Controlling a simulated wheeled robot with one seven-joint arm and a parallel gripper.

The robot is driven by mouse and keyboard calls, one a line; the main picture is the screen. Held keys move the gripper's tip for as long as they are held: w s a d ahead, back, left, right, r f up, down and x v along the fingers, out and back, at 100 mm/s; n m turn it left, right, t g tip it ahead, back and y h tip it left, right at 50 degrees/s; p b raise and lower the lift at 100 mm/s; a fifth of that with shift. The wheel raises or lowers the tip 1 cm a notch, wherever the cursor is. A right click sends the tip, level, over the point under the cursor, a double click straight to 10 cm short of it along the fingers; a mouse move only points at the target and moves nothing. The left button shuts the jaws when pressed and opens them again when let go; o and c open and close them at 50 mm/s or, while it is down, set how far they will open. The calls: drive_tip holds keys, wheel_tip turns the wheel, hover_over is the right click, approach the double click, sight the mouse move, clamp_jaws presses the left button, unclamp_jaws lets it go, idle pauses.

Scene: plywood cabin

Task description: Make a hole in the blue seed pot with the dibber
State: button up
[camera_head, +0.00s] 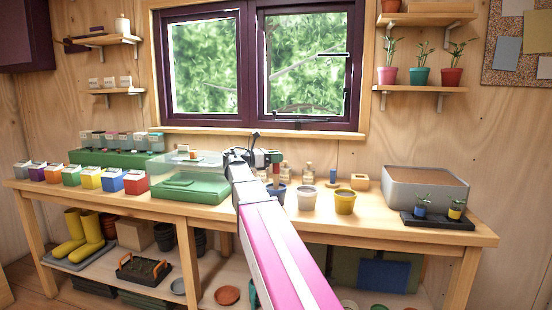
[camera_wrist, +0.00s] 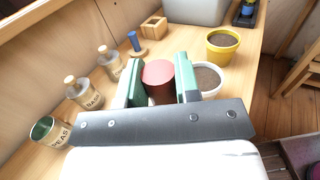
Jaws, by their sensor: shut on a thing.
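My gripper (camera_head: 267,158) is shut on the dibber (camera_head: 276,174), a reddish-brown upright stick. In the wrist view, its round red top (camera_wrist: 158,73) sits between the green fingers of my gripper (camera_wrist: 160,84). The blue seed pot (camera_head: 281,195) stands on the bench beneath the dibber, partly hidden behind my arm. The dibber's lower end appears over or inside the pot's mouth; I cannot tell whether it touches the soil. The blue pot is hidden in the wrist view.
A white pot (camera_head: 307,197) and a yellow pot (camera_head: 345,201) stand to the right. Corked jars (camera_wrist: 84,91) and a blue peg on a wooden base (camera_wrist: 136,44) stand nearby. A wooden block (camera_head: 359,181) and a grey bin (camera_head: 425,188) are farther right. A green propagator (camera_head: 188,191) is left.

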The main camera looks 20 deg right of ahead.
drive_tip(key=shift+r, duration=3.45)
